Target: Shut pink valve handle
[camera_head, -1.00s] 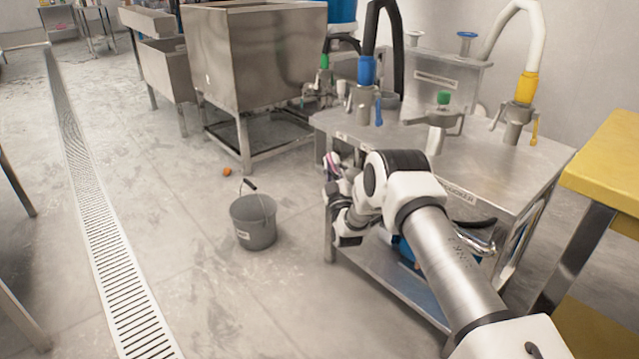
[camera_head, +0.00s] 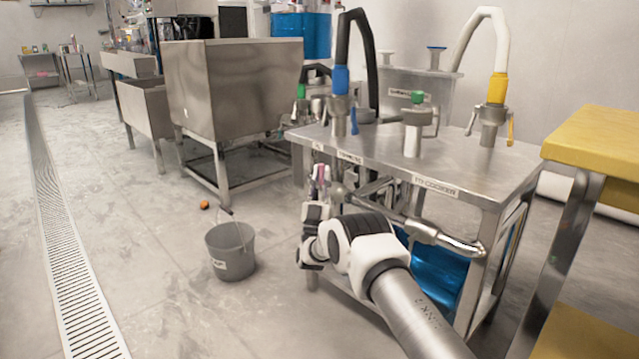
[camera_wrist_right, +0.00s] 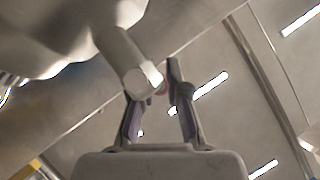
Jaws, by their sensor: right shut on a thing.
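My right gripper (camera_head: 319,172) is at the left front edge of the metal table, below its top, with its fingers pointing up. In the right wrist view its two fingers (camera_wrist_right: 160,92) reach up beside a grey metal pipe end. Only a small reddish-pink bit of the pink valve handle (camera_wrist_right: 161,88) shows between the fingertips, and the gripper is shut on it. The fingers and the pipe hide most of the handle, so its exact angle cannot be told. My left gripper is not in view.
The metal table (camera_head: 460,170) carries valves with a blue-collared black hose (camera_head: 341,80), a green knob (camera_head: 417,97) and a yellow-collared white hose (camera_head: 497,88). A grey bucket (camera_head: 231,252) stands on the floor to the left. A yellow-topped table (camera_head: 600,150) is at right.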

